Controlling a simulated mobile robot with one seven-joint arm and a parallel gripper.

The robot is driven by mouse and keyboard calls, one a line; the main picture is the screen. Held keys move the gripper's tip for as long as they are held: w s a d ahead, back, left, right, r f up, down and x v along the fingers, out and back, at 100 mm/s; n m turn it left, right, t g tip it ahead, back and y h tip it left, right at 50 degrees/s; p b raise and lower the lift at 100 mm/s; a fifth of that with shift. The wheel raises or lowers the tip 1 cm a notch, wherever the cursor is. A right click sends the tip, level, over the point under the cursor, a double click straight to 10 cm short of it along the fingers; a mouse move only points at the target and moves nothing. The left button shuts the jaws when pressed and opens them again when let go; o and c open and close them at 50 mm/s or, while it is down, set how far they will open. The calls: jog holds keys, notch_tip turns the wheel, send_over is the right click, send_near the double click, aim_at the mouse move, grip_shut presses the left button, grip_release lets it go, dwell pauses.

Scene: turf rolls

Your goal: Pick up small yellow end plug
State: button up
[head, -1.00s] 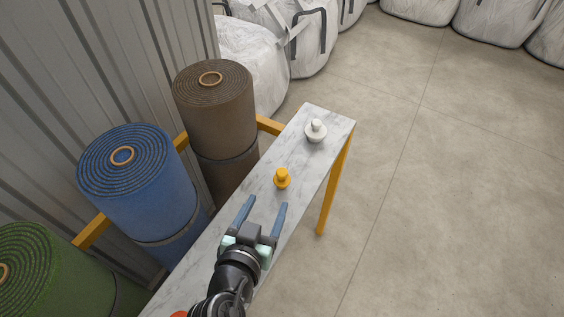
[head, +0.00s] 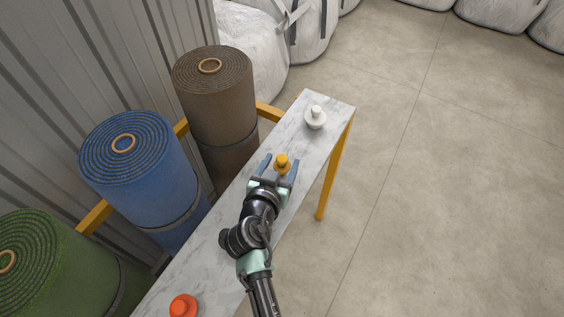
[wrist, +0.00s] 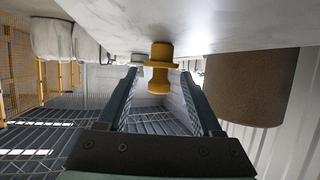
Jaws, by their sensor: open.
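The small yellow end plug (head: 282,161) stands on the narrow marble-topped table (head: 292,129). In the wrist view the plug (wrist: 160,68) shows its wide flange and round knobs, between the two fingers near their tips. My gripper (head: 279,163) is open, with one blue-grey finger on each side of the plug. A gap shows between the plug and each finger in the wrist view. The lower part of the plug is partly hidden by my gripper in the head view.
A white plug (head: 315,118) stands at the table's far end. An orange-red plug (head: 183,307) stands at the near end. Brown (head: 215,95), blue (head: 140,165) and green (head: 45,265) turf rolls stand along the left. Open concrete floor (head: 440,190) lies to the right.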

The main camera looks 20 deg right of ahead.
jog(key=shift+w+d+f, duration=0.25)
jog(key=shift+w+d, duration=0.1)
jog(key=shift+w, duration=0.1)
jog(key=shift+c, duration=0.3)
grip_shut()
